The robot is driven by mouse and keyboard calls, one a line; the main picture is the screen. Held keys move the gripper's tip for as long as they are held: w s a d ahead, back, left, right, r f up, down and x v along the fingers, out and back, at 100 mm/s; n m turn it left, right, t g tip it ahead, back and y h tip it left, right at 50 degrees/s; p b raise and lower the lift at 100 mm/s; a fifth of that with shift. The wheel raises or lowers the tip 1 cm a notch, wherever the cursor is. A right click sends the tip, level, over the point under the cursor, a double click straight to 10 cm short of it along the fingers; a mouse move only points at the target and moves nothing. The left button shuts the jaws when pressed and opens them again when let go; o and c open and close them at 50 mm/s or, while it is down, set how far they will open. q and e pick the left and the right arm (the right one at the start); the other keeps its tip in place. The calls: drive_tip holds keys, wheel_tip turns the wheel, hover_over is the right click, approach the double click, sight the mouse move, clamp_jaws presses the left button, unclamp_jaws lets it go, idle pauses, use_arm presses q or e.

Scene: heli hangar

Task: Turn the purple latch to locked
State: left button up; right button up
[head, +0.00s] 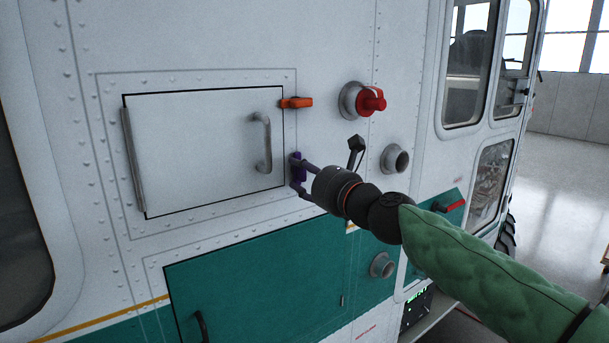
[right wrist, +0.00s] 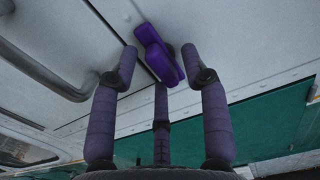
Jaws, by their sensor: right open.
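The purple latch (head: 298,168) sits at the right edge of the white hatch door (head: 205,150), below an orange latch (head: 296,103). In the head view it stands roughly upright, partly hidden by my right gripper (head: 299,176). In the right wrist view the purple latch (right wrist: 160,52) lies ahead, between and slightly beyond the fingertips of my right gripper (right wrist: 158,58). The fingers are open, one on each side of it. I cannot tell whether a finger touches it. My left gripper is not in view.
A grey handle (head: 262,143) stands out from the door left of the latch. A red-capped port (head: 363,100), a black lever (head: 355,150) and a round grey port (head: 395,158) stick out to the right. A teal panel (head: 270,275) lies below.

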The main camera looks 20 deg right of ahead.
clamp_jaws()
drive_tip(key=shift+n, duration=0.4)
drive_tip(key=n, duration=0.3)
drive_tip(key=shift+f+n+b, duration=0.15)
drive_tip(key=shift+n+b, duration=0.2)
drive_tip(key=shift+n, duration=0.05)
drive_tip(key=n+b, duration=0.1)
drive_tip(key=n, duration=0.3)
drive_tip(key=shift+f, duration=0.1)
drive_tip(key=n+b, duration=0.1)
drive_tip(key=n, duration=0.4)
drive_tip(key=shift+d, duration=0.15)
drive_tip(key=shift+n+b, duration=0.85)
drive_tip(key=shift+n, duration=1.35)
